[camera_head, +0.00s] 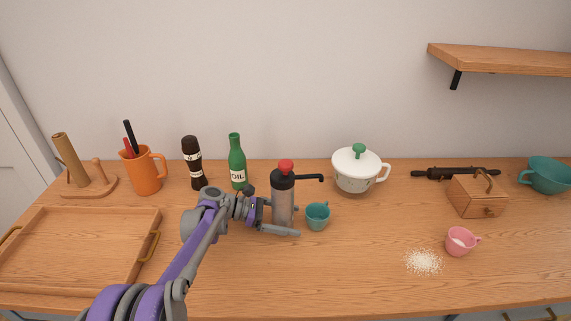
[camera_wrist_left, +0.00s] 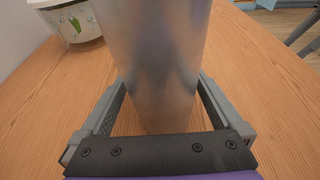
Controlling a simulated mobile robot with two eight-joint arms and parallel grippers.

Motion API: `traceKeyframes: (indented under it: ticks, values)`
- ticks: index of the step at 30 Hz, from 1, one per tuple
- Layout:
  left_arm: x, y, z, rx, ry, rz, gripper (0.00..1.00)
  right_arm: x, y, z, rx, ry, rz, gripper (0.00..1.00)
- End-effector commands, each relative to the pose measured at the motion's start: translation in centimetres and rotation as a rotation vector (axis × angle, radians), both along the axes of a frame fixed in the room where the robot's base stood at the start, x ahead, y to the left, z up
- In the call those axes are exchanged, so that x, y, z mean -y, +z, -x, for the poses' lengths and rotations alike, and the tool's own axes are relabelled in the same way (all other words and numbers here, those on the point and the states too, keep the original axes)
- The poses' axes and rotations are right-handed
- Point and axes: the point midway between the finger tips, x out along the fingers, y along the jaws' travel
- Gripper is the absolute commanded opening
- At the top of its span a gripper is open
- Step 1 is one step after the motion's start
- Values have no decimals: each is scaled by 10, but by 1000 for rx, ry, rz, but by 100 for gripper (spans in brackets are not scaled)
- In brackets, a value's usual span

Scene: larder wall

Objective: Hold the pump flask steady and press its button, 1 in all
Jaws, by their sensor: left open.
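The pump flask (camera_head: 283,201) stands upright on the counter, with a grey metal body, a black top and spout pointing right, and a red button (camera_head: 286,166) on top. My left gripper (camera_head: 282,217) is at the lower part of the flask's body. In the left wrist view the flask's metal body (camera_wrist_left: 152,60) stands between the two open fingers (camera_wrist_left: 158,105), with a gap visible at the finger sides. The flask's top is outside that view. My right gripper is not in view.
A teal cup (camera_head: 318,216) stands just right of the flask under the spout. A green oil bottle (camera_head: 237,163) and a dark mill (camera_head: 193,164) stand behind left. A white lidded pot (camera_head: 357,172) is behind right. A wooden tray (camera_head: 75,248) lies at left. The counter front is clear.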

Motion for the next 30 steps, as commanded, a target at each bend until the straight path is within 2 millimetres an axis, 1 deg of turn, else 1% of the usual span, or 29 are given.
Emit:
traceKeyframes:
  ticks: [4, 12, 13, 22, 23, 24, 26, 30]
  values:
    - [6, -2, 0, 0, 0, 0, 100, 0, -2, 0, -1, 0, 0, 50]
    - [7, -2, 0, 0, 0, 0, 100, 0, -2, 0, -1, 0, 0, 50]
    - [7, -2, 0, 0, 0, 0, 98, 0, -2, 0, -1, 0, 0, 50]
    - [7, -2, 0, 0, 0, 0, 44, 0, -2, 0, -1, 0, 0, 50]
    - [7, -2, 0, 1, 0, 0, 43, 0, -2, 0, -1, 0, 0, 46]
    - [7, -2, 0, 1, 0, 0, 43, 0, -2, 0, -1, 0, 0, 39]
    - [7, -2, 0, 1, 0, 0, 43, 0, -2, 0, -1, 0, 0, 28]
    - [7, -2, 0, 1, 0, 0, 43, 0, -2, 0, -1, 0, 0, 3]
